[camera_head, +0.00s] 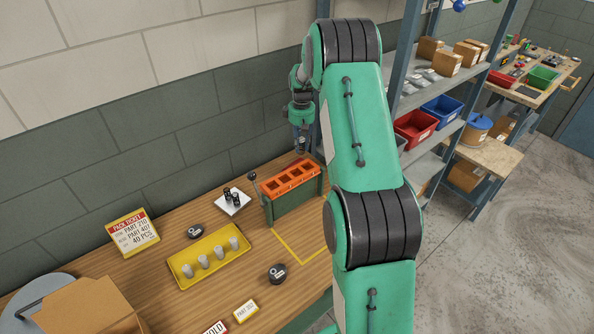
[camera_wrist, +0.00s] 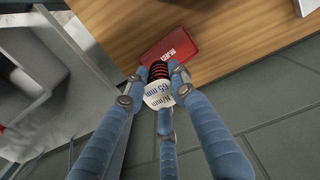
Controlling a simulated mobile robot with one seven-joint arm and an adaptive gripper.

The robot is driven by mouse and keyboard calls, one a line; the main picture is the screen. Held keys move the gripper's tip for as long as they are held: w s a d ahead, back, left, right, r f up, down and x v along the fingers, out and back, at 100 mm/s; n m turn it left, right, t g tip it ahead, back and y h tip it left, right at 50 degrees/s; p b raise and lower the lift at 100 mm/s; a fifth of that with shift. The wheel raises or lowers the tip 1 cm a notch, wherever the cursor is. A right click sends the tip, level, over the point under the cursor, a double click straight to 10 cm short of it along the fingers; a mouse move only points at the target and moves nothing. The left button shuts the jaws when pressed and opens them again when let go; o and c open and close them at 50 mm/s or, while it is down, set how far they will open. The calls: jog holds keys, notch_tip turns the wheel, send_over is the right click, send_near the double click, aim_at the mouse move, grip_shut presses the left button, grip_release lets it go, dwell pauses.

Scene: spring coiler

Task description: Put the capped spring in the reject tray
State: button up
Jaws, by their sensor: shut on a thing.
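My gripper (camera_wrist: 157,80) is shut on the capped spring (camera_wrist: 158,95), which has dark and red coils and a pale label reading "65 mm". Blue fingers close around it in the wrist view. The reject tray (camera_wrist: 180,42) is a red tray with white lettering on the wooden bench, just beyond the held spring in that view. The spring overlaps the tray's near edge in the picture; I cannot tell the height between them. In the head view my gripper (camera_head: 301,143) hangs near the wall behind the orange rack; the spring is too small to make out clearly there.
An orange slotted rack (camera_head: 290,181) on a green stand is close to my gripper. A yellow tray (camera_head: 184,277) holds several grey pieces. A white plate (camera_head: 228,209) bears dark parts. Metal shelving (camera_head: 432,92) stands right of my arm. A yellow-outlined bench area (camera_head: 300,250) looks clear.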

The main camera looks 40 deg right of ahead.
aim_at(297, 161)
jog(key=shift+w+a+r, duration=0.1)
jog(key=shift+w+a, duration=0.4)
jog(key=shift+w, duration=0.4)
jog(key=shift+f+b, duration=0.6)
jog(key=shift+f, duration=2.55)
jog(key=shift+f+b, duration=0.3)
jog(key=shift+f, duration=1.55)
jog(key=shift+f, duration=0.15)
jog(key=o, duration=1.1)
jog(key=shift+c, duration=0.2)
